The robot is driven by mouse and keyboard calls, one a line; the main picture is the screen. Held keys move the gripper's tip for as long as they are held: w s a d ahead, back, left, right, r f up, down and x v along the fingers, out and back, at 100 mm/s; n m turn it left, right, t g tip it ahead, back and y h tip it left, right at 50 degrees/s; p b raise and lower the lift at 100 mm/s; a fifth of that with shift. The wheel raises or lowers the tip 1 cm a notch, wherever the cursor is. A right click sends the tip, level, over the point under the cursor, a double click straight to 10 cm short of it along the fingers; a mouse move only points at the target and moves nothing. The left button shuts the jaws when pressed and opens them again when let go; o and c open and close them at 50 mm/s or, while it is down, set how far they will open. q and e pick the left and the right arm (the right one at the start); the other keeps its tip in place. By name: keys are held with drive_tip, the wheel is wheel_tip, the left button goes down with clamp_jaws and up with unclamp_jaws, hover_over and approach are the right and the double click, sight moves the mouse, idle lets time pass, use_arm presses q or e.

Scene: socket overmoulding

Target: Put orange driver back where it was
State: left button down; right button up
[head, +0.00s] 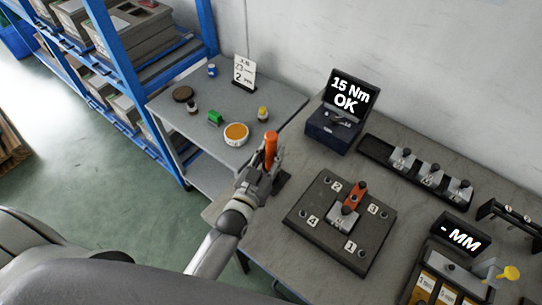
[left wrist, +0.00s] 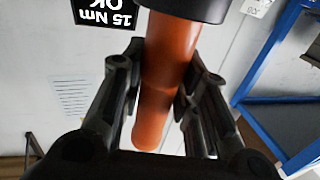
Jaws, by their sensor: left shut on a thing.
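My left gripper (head: 264,170) is shut on the orange driver (head: 271,146), whose orange handle stands up out of the jaws near the left edge of the workbench. In the left wrist view, the fingers (left wrist: 160,95) close on both sides of the orange driver (left wrist: 168,55), with a black part across its top edge. A dark piece (head: 283,182) shows on the bench just right of the gripper; I cannot tell whether the driver touches it. My right gripper is not in view.
A dark fixture plate (head: 315,222) with numbered corners holds an orange and grey part. Behind it stand a torque display (head: 333,131) reading "15 Nm OK" and a dark rack (head: 376,151). A side table (head: 180,132) holds a bowl (head: 236,140) and small items.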

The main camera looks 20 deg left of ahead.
use_arm(q)
drive_tip(key=shift+f, duration=0.85)
drive_tip(key=c, duration=1.1)
unclamp_jaws()
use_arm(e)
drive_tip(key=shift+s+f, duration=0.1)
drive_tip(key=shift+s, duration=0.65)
use_arm(q)
drive_tip(key=shift+r, duration=0.15)
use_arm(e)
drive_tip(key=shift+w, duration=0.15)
use_arm(q)
drive_tip(key=s, duration=0.4)
drive_tip(key=s+a+b, duration=0.1)
drive_tip(key=s, duration=0.3)
drive_tip(key=s+b, duration=0.1)
drive_tip(key=s, duration=0.3)
drive_tip(key=shift+a, duration=0.15)
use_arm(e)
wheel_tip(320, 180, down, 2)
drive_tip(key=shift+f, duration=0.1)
